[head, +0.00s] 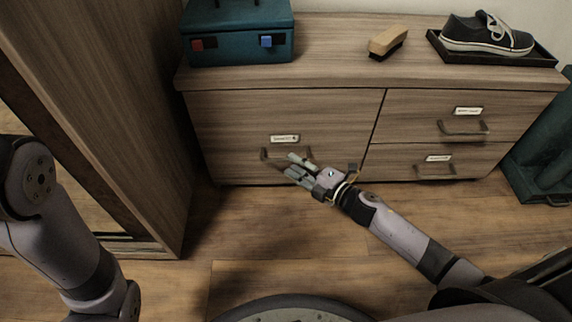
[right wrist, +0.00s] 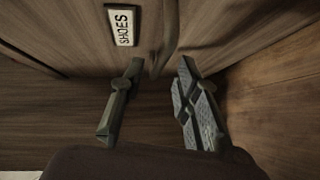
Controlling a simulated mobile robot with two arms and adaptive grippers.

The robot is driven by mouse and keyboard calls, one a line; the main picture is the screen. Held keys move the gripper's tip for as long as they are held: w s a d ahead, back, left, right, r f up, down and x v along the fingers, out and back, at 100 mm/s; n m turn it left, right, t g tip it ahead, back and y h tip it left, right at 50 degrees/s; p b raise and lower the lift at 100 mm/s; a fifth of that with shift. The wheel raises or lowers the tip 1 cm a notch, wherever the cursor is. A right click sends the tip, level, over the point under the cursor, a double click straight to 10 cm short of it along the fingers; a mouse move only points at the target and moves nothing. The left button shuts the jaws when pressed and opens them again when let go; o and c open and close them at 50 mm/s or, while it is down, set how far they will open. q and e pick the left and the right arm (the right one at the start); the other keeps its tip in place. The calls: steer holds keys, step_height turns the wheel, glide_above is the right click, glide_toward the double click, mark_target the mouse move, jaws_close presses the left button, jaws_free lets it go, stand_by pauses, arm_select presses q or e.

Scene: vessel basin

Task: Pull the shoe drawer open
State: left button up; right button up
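The shoe drawer (head: 235,118) is the wide front on the left of the wooden dresser, and it looks shut, flush with its frame. Its label reads SHOES in the right wrist view (right wrist: 122,25). The drawer's dark bar handle (head: 268,154) sits below the label, and it also shows in the right wrist view (right wrist: 169,35). My right gripper (head: 291,165) is in front of the handle's right part, fingers apart and pointing at the drawer. In the right wrist view the fingers (right wrist: 158,95) stand apart with the handle just beyond the gap; contact cannot be told. My left gripper is out of view.
Two smaller drawers (head: 410,115) are on the right. A teal case (head: 240,25), a brush (head: 388,40) and a sneaker on a tray (head: 440,52) stand on top. A tall wooden cabinet (head: 110,90) stands at left. The floor before the drawer is clear apart from my arm.

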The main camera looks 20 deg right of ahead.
mark_target(288, 161)
steer(key=shift+b+x, duration=0.5)
steer(key=shift+x, duration=1.5)
steer(key=shift+c, duration=0.4)
jaws_close()
